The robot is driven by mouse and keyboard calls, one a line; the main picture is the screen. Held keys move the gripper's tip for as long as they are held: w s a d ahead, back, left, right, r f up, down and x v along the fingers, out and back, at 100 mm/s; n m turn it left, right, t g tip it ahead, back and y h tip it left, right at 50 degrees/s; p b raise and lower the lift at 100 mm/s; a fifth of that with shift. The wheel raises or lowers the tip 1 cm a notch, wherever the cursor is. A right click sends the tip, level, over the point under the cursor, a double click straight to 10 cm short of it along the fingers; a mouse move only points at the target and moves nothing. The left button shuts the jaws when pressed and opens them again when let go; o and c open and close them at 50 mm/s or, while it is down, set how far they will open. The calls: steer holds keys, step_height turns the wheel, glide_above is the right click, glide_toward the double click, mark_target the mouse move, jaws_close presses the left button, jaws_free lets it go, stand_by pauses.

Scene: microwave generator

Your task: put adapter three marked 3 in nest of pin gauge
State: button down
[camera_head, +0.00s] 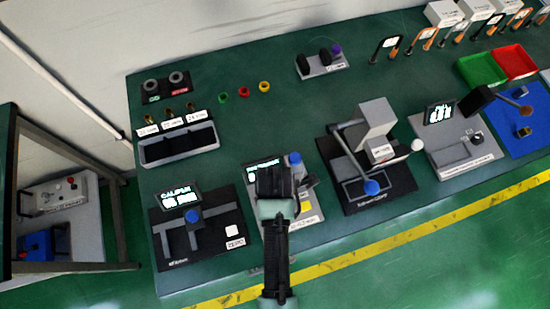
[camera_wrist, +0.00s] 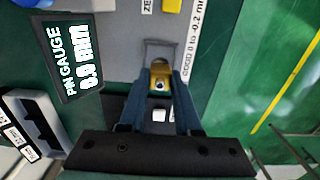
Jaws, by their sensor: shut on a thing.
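The pin gauge shows in the wrist view by its display (camera_wrist: 76,48), which reads PIN GAUGE 0.0 mm, and its grey top. In the head view the gauge (camera_head: 308,219) is partly covered by my arm. My gripper (camera_wrist: 162,82) is shut on a small brass adapter (camera_wrist: 160,70), right over the gauge. No number on the adapter can be read. A grey bracket-shaped frame (camera_wrist: 165,43) lies just beyond the adapter. The fingers hide the adapter's lower part, so I cannot tell whether it touches the nest. In the head view my gripper (camera_head: 274,180) hides it.
A black rack (camera_head: 180,148) with labels and brass pieces stands at the back left. The caliper station (camera_head: 190,235) is left of the gauge; a black-based fixture (camera_head: 375,190) is to its right. Small coloured rings (camera_head: 244,92) lie on the green table behind.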

steer(key=shift+f, duration=1.65)
steer(key=shift+f, duration=0.2)
steer(key=c, duration=0.6)
jaws_free()
